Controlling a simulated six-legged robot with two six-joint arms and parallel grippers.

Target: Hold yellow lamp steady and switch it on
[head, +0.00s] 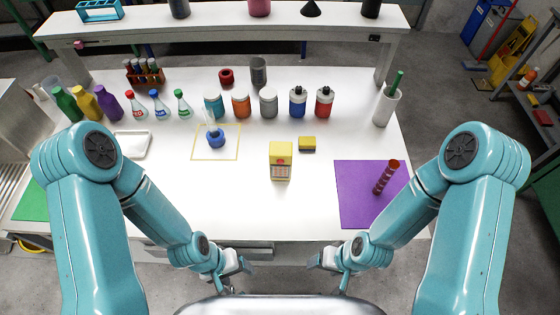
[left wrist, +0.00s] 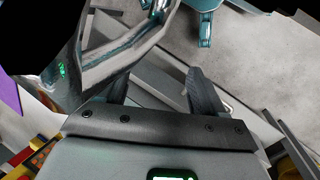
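A small yellow box-shaped thing (head: 280,160) with a red spot on its upper part and a pale, red-marked lower front stands upright near the middle of the white table. It is the thing that best fits the yellow lamp; I cannot tell whether it is lit. My left gripper (head: 238,273) is below the table's front edge in the head view, away from the lamp. Its two fingers stand apart and empty in the left wrist view (left wrist: 157,78). My right gripper (head: 328,273) is also in front of the table, apart from everything, and its fingers look spread.
A blue ring-like object (head: 215,138) sits in a yellow outline to the left. A purple mat (head: 355,195) with a dark red ribbed rod lies right. Several bottles and jars line the back. The table's front middle is clear.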

